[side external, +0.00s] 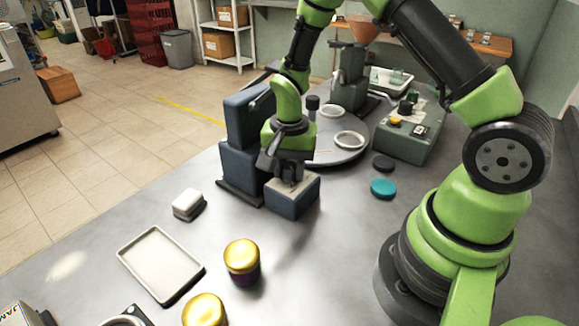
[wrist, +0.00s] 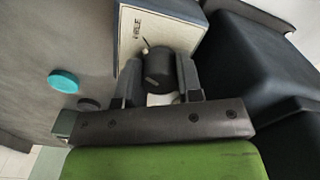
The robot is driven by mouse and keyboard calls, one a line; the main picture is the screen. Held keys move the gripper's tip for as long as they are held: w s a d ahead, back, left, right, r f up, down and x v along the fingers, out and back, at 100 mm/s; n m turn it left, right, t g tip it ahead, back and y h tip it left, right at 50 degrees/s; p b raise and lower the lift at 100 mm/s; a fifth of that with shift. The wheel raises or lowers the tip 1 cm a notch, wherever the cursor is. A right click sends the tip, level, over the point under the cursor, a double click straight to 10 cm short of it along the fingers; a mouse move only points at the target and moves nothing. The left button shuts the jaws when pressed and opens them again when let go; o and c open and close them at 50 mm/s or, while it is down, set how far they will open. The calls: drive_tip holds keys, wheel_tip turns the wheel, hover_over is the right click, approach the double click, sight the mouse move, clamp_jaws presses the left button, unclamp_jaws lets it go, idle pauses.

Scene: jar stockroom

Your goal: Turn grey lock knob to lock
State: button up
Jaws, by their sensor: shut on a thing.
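The dark grey lock knob (wrist: 159,66) shows in the wrist view on the pale panel (wrist: 139,35) of a small blue-grey box. A thin light pointer mark sits by the knob, below small printed letters that I cannot read surely. My gripper (wrist: 161,78) is shut on the knob, with one finger on each side of it. In the side external view my gripper (side external: 288,173) points down onto the top of the box (side external: 292,202). The knob is hidden there behind the fingers.
A dark blue machine housing (side external: 243,145) stands close behind the box. A round turntable (side external: 343,152) with white rings lies beyond. A teal lid (side external: 383,188) and a dark lid (side external: 383,162) lie to the right. A gold-lidded jar (side external: 242,262) and a tray (side external: 160,263) are in front.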

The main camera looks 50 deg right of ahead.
sight(290, 165)
drive_tip(key=n, duration=1.1)
drive_tip(key=shift+n, duration=1.9)
drive_tip(key=o, duration=0.9)
wheel_tip(290, 165, up, 10)
drive_tip(key=shift+r, duration=0.1)
